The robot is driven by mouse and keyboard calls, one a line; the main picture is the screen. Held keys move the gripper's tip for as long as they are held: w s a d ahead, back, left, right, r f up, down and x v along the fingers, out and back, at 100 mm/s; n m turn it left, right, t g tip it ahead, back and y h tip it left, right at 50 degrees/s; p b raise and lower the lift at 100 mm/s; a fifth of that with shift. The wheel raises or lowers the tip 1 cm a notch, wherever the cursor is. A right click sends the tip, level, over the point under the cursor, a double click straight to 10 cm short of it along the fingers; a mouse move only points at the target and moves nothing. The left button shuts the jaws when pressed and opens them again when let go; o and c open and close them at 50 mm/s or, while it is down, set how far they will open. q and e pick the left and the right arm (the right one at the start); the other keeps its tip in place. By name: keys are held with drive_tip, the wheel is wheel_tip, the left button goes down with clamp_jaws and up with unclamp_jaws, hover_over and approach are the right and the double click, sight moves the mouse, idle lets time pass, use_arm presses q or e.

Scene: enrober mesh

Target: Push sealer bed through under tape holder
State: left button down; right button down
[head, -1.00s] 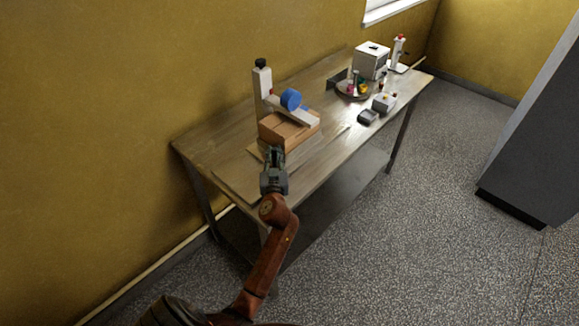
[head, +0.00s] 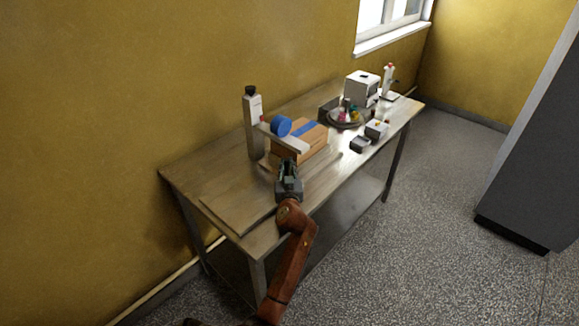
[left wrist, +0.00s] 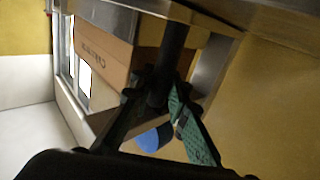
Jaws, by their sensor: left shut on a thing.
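The tape holder (head: 254,125) is a pale upright post with a dark cap. Its arm (head: 290,143) reaches out over the table and carries a blue tape roll (head: 281,126). A brown carton (head: 312,142) with a blue strip on top stands beyond the arm. The sealer bed under it is mostly hidden. My left gripper (head: 288,166) is low at the near side of the arm. In the left wrist view its green fingers (left wrist: 165,95) are shut on a dark upright handle (left wrist: 173,50); the lettered carton (left wrist: 103,52) and tape roll (left wrist: 153,139) are beside it. My right gripper is out of view.
The wooden table (head: 200,178) has a flat board (head: 235,215) at its near left. A round tray (head: 345,120) with small items, dark and white small boxes (head: 376,129) and a white machine (head: 361,86) stand further back. The near left tabletop is clear.

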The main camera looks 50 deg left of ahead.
use_arm(q)
drive_tip(key=shift+w+r, duration=0.15)
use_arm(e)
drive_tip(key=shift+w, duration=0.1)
use_arm(q)
drive_tip(key=c, duration=2.3)
unclamp_jaws()
drive_tip(key=shift+o, duration=0.9)
drive_tip(key=shift+w+d, duration=0.1)
drive_tip(key=shift+w, duration=0.05)
drive_tip(key=v, duration=1.2)
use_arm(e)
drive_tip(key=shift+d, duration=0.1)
